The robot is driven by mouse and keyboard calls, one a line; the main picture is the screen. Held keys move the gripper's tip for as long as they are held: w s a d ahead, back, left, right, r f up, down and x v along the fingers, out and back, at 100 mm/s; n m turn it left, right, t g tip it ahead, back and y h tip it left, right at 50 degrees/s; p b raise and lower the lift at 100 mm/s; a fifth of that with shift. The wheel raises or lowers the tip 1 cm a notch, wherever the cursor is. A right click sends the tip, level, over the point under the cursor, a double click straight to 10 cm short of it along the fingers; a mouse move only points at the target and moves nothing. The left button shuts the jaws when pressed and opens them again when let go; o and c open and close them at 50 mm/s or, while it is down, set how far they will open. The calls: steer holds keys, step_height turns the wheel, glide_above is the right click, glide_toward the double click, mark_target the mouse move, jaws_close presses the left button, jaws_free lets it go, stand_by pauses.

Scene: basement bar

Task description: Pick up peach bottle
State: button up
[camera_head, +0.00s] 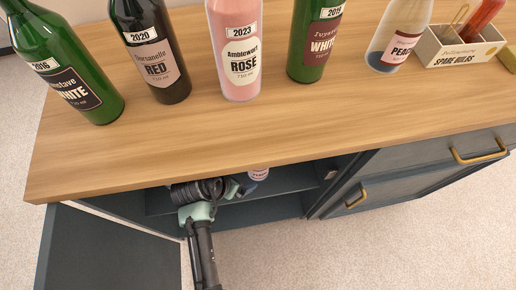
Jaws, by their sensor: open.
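A clear bottle labelled "PEACH" (399,38), with a dark blue base, stands on the wooden counter at the upper right. A second, small bottle (259,173) with a pale label and reddish lettering shows inside the open cabinet below the counter edge. Its top is hidden by the counter, and its lettering is too small to read surely. My gripper (240,188) reaches into the cabinet from below, just left of this bottle. It is open; its fingers are small and partly hidden, and I cannot tell whether they touch the bottle.
Green, dark and pink wine bottles (237,50) line the counter (300,115). A white "SPARE BULBS" box (455,50) stands at the right. The open cabinet door (105,255) is at lower left. A shelf (290,180) and counter overhang bound the space around my gripper.

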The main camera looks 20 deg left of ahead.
steer(key=w+d+f+b, duration=0.1)
steer(key=w+f+b, duration=0.2)
steer(key=w, duration=0.5)
steer(key=shift+w+d+f, duration=0.15)
steer(key=shift+d+f, duration=0.15)
steer(key=shift+f, duration=0.35)
steer(key=shift+c, duration=0.2)
jaws_close()
steer(key=shift+r, duration=0.1)
